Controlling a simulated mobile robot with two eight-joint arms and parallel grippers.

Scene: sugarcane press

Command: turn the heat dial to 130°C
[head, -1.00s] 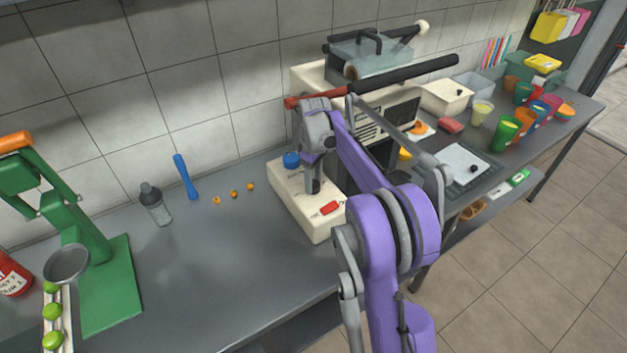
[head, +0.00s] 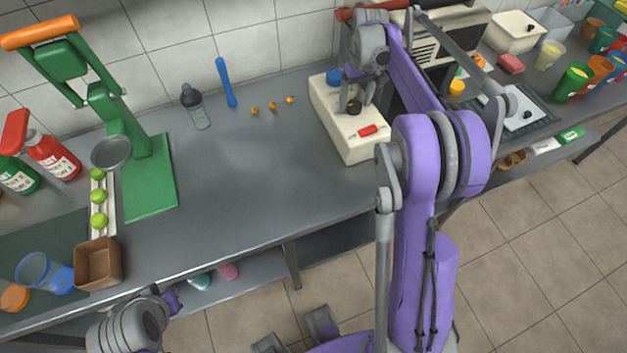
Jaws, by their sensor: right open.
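The cream press unit (head: 350,143) stands on the bench at upper middle. Its top carries a blue knob (head: 334,76), a small black dial (head: 354,107) and a red switch (head: 368,130). The dial's marks and setting are too small to read. My right gripper (head: 349,88) points down over the unit's top, close to the dial and the blue knob. It is open, and its fingers are partly hidden by my wrist. I cannot tell whether it touches the dial. Part of my left arm shows at the lower left, but I cannot make out its gripper.
A blue stick (head: 226,82), a grey bottle (head: 195,106) and several small orange pieces (head: 272,105) lie left of the unit. A green hand press (head: 148,180), limes (head: 98,196) and a brown box (head: 98,263) are further left. The middle of the bench is clear.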

